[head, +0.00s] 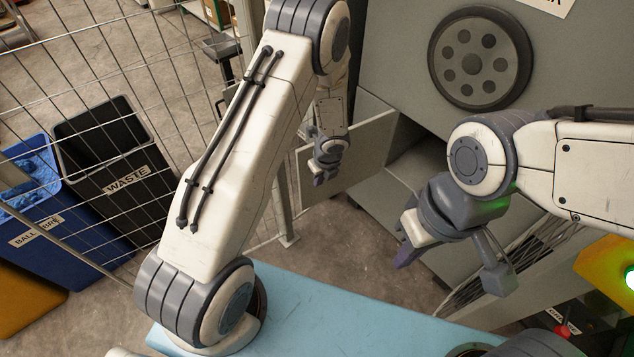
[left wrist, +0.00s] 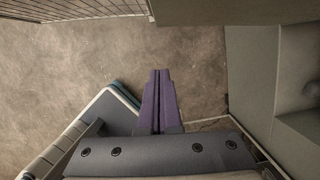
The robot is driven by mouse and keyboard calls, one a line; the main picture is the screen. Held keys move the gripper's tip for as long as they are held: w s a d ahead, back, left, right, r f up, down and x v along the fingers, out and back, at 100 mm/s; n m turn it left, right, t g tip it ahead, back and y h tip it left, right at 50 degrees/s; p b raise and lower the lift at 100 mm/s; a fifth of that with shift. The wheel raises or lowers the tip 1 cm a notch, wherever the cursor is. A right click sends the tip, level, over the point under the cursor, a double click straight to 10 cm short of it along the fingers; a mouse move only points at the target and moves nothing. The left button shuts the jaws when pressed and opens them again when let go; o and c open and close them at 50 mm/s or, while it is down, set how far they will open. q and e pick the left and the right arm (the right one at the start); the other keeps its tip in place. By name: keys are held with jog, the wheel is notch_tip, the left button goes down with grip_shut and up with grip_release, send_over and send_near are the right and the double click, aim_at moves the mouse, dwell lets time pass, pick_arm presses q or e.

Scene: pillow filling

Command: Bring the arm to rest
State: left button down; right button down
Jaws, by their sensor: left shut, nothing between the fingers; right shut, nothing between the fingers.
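My left arm rises from the blue base in the head view and bends over at the top. My left gripper (head: 319,180) hangs beyond it, small and partly hidden, in front of a grey panel. In the left wrist view its purple fingers (left wrist: 160,100) are pressed together with nothing between them, above bare concrete floor. My right arm comes in from the right edge of the head view. My right gripper (head: 402,256) points down and to the left, its purple fingertips shut and empty, in front of the grey machine.
A grey machine (head: 400,60) with a round perforated disc (head: 480,57) stands at the back right. An open panel (head: 372,150) juts out beside my left gripper. A wire fence (head: 100,50) runs on the left, with a black waste bin (head: 90,165) and a blue bin (head: 60,245) behind it.

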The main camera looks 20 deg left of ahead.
pick_arm(q)
jog(key=s+d+r+n, duration=0.3)
jog(key=d+r+n, duration=0.1)
jog(key=r, duration=0.4)
jog(key=s+d+r+n, duration=0.3)
jog(key=s+r+n, duration=0.1)
jog(key=r, duration=0.5)
jog(key=s+d+r+n+h, duration=0.1)
jog(key=s+d+r+n, duration=0.1)
jog(key=s, duration=0.5)
jog(key=s+d+r+n+g+h, duration=0.1)
jog(key=s+d+r+n, duration=0.1)
jog(key=s+r+n, duration=0.3)
jog(key=s+d+r+n+h, duration=0.1)
jog(key=s+r+n, duration=0.2)
jog(key=s, duration=0.6)
jog(key=shift+s+d+r+g, duration=0.15)
jog(key=shift+s+d+g, duration=0.15)
jog(key=shift+d+g, duration=0.1)
